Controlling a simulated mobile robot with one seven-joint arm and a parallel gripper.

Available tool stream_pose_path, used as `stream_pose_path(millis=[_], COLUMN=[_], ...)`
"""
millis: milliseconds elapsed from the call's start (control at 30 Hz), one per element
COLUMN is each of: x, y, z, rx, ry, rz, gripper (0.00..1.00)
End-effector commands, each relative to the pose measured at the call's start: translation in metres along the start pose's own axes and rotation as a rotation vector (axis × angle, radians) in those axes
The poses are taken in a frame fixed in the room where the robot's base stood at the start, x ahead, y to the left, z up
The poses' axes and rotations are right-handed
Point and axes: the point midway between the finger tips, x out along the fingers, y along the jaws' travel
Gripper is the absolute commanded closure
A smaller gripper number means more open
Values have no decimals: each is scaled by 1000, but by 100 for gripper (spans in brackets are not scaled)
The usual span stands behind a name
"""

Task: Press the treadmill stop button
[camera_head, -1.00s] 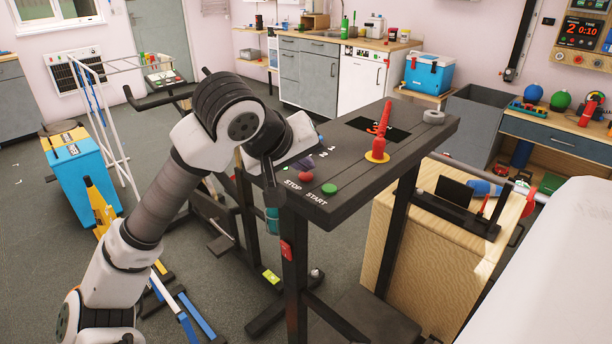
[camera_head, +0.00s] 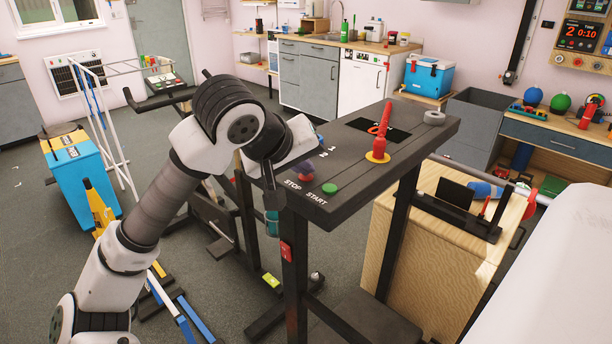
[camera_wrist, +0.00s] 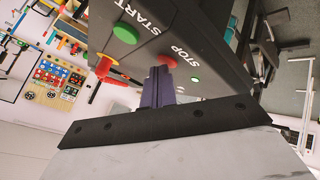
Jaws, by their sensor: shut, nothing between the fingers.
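The treadmill console (camera_head: 345,185) is a dark, tilted panel in the head view. Its red STOP button (camera_head: 304,181) is partly covered by my gripper (camera_head: 303,169); the label "STOP" sits just below it. In the wrist view the red button (camera_wrist: 168,61) shows right at the tips of my gripper (camera_wrist: 157,78), whose dark fingers are together and empty. I cannot tell whether the tips touch the button. The green START button (camera_head: 330,189) is beside it, and also shows in the wrist view (camera_wrist: 126,33).
A red lever on a yellow base (camera_head: 378,157) stands on the console to the right. A grey ring (camera_head: 434,117) lies at its far corner. A wooden cabinet (camera_head: 420,250) stands right of the console.

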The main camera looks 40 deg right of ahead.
Motion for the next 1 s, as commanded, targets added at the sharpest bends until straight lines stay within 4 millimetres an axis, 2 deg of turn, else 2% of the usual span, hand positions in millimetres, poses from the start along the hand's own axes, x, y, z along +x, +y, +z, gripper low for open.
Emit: stream_pose_path(millis=[1000], x=[-11], y=[8], z=[-8], rx=[0], ry=[-1], rz=[-1], gripper=[100])
